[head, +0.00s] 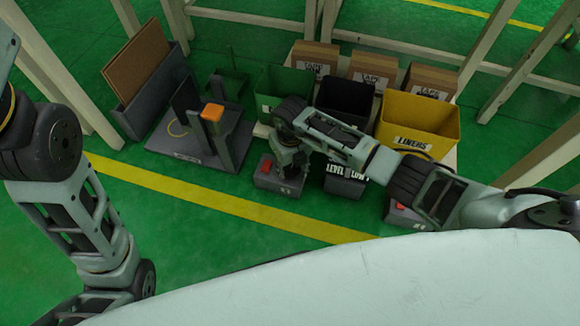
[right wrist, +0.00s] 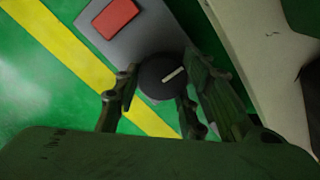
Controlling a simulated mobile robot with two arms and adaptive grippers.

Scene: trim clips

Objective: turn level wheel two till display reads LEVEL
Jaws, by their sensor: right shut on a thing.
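A dark round wheel (right wrist: 163,76) with a white mark sits on a grey box with a red block (right wrist: 116,18) in the right wrist view. My right gripper (right wrist: 155,105) is shut on the wheel, with fingers on both sides of it. In the head view my right gripper (head: 289,160) points down onto the grey box (head: 279,182), whose number label is too small to read surely. To its right, a black display (head: 345,188) shows LEVEL and what looks like LOW, partly beside my arm. My left arm is at the left; its gripper is out of view.
Another grey box (head: 402,216) with red stands to the right, partly hidden by my arm. Behind are a green bin (head: 270,88), a black bin (head: 345,97), a yellow LINERS bin (head: 418,115) and cartons (head: 374,68). A fixture with an orange block (head: 212,112) stands left.

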